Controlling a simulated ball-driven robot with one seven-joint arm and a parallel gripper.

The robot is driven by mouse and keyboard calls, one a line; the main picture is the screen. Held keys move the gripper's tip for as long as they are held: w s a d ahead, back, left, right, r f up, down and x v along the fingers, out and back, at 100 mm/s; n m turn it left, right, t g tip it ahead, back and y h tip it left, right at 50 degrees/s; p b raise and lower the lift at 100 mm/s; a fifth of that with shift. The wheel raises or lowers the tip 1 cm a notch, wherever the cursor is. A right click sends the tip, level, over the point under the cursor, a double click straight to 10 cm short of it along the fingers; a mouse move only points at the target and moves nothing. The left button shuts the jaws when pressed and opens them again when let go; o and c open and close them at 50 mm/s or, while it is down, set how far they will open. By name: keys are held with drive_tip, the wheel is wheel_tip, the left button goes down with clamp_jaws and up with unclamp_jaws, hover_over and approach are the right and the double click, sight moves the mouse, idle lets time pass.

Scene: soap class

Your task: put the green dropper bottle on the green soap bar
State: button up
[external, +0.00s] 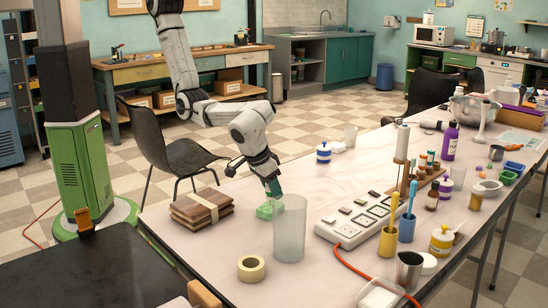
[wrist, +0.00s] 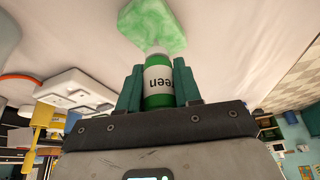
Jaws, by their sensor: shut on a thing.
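The green dropper bottle (wrist: 158,100), with a white label and a pale top, is held between the two teal fingers of my gripper (wrist: 158,88) in the wrist view. The green soap bar (wrist: 153,24) is a marbled pale green block on the table just beyond the bottle's top. In the external view my gripper (external: 273,188) points down just above and beside the soap bar (external: 264,211). The bottle cannot be made out clearly there. I cannot tell whether bottle and soap touch.
A tall frosted cylinder (external: 290,228) stands close to the right of the soap bar. A stack of brown bars (external: 201,208) lies to the left, and a tape roll (external: 251,268) in front.

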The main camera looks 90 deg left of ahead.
drive_tip(key=shift+f, duration=0.1)
drive_tip(key=o, duration=1)
drive_tip(key=v, duration=1.2)
drive_tip(key=s+a+f+m+g, duration=0.15)
drive_tip(key=a+f, duration=0.25)
drive_tip(key=a, duration=0.4)
drive_tip(key=s+a+f+m, duration=0.1)
drive_tip(key=a+f+m, duration=0.15)
drive_tip(key=a, duration=0.65)
drive_tip(key=s+a+f+m+g+h, duration=0.1)
drive_tip(key=s+a+m+h, duration=0.1)
drive_tip(key=s+a, duration=0.9)
drive_tip(key=shift+s+f+m+h, duration=0.2)
drive_tip(key=shift+s+m+h, duration=0.1)
drive_tip(key=shift+s+m, duration=0.3)
drive_tip(key=shift+w+a, duration=0.1)
